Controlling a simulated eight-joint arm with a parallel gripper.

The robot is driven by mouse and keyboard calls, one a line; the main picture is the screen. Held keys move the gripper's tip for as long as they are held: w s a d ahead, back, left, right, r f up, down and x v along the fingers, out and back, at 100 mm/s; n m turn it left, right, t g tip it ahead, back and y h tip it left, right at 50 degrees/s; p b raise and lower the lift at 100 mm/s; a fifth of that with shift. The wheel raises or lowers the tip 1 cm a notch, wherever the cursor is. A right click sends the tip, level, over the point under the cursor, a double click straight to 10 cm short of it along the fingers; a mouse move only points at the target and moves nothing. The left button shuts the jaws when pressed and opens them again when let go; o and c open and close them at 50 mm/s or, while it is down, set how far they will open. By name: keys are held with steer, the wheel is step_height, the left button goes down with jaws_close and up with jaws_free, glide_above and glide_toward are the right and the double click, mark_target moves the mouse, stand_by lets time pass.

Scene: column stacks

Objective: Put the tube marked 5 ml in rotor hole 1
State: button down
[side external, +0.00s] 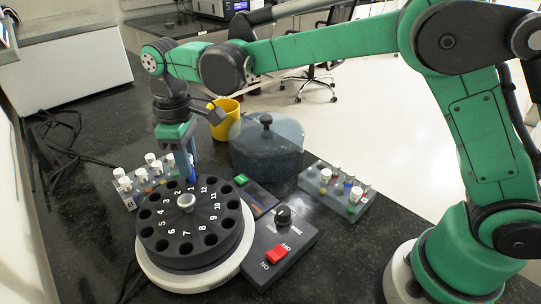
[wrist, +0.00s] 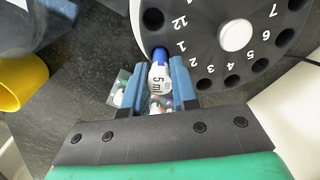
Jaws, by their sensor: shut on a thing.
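The tube marked 5 ml (wrist: 159,76) has a white cap with that label and a blue body. My gripper (wrist: 158,90) is shut on it, with a blue finger on each side of the cap. In the side external view my gripper (side external: 188,165) is at the far edge of the dark rotor (side external: 190,218), near number 1. In the wrist view the tube's blue end lies over the rotor's rim beside number 1, covering the place of hole 1. I cannot tell whether its tip is inside the hole or just above it.
A rack of white-capped tubes (side external: 124,186) stands left of the rotor, another rack (side external: 318,187) to the right. A clear domed lid (side external: 268,148) and a yellow cup (side external: 224,121) stand behind. A switch box (side external: 296,255) with a red switch is at the front right.

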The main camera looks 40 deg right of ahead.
steer(key=shift+f, duration=1.05)
steer(key=shift+c, duration=1.4)
jaws_free()
steer(key=shift+r, duration=0.1)
steer(key=shift+r, duration=2.9)
